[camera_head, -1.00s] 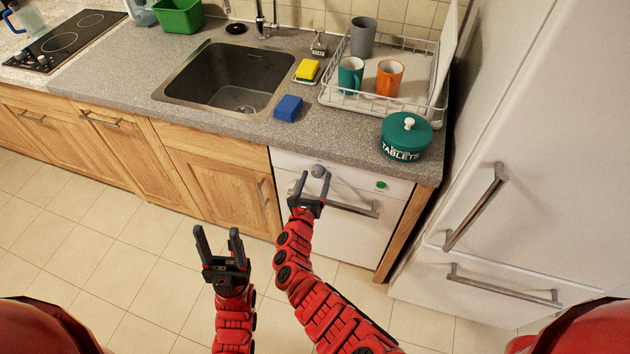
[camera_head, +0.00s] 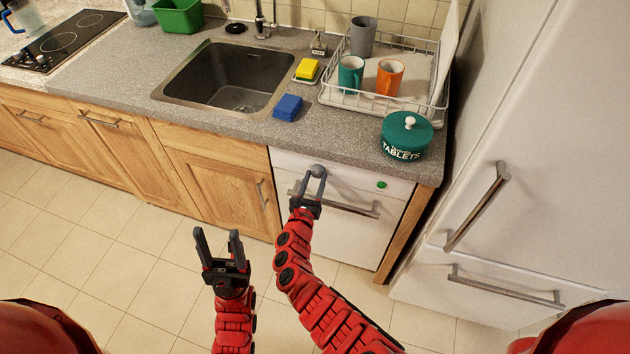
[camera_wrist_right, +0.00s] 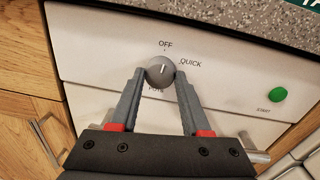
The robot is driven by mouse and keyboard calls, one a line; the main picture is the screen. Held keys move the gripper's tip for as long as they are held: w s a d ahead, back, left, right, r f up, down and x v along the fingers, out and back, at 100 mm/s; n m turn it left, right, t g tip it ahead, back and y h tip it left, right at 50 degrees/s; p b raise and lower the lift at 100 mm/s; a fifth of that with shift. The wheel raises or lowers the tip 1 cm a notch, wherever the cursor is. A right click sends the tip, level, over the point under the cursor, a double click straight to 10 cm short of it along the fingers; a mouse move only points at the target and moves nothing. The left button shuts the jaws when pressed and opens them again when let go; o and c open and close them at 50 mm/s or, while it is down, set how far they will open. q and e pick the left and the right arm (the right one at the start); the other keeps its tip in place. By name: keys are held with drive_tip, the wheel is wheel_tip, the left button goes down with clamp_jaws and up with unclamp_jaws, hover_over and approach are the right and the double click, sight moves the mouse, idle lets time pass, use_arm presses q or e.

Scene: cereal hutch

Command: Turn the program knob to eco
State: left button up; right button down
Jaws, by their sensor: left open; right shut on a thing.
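The grey round program knob (camera_head: 317,171) is on the white dishwasher front panel, below the worktop edge. In the right wrist view, the knob (camera_wrist_right: 160,71) has a light mark pointing up, roughly at OFF. QUICK is printed to its right, and a label below it is partly hidden and hard to read. My right gripper (camera_head: 312,178) is shut on the knob, with one fingertip on each side; its fingers also show in the right wrist view (camera_wrist_right: 160,77). My left gripper (camera_head: 217,235) is open and empty, over the floor in front of the cabinets.
The dishwasher's bar handle (camera_head: 347,207) runs just below the knob. A green start button (camera_head: 381,184) is to the right. The worktop above holds a green tablets tub (camera_head: 406,140), a blue sponge (camera_head: 288,107) and a dish rack (camera_head: 345,101). A fridge (camera_head: 520,130) stands at right.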

drive_tip(key=shift+f+m+b, duration=0.25)
drive_tip(key=shift+m+b, duration=0.45)
drive_tip(key=shift+m, duration=0.1)
drive_tip(key=m+b, duration=0.3)
drive_tip(key=b, duration=0.1)
drive_tip(key=m+b, duration=0.7)
drive_tip(key=b, duration=0.1)
drive_tip(key=shift+f+h+b, duration=0.25)
drive_tip(key=shift+h+b, duration=0.05)
drive_tip(key=m+b, duration=1)
drive_tip(key=b, duration=0.3)
drive_tip(key=shift+a+r+h, duration=0.1)
drive_tip(key=shift+h, duration=0.3)
drive_tip(key=shift+r+m+b, duration=0.3)
drive_tip(key=shift+m+b, duration=0.8)
drive_tip(key=shift+b, duration=0.25)
drive_tip(key=shift+c, duration=1.8)
unclamp_jaws()
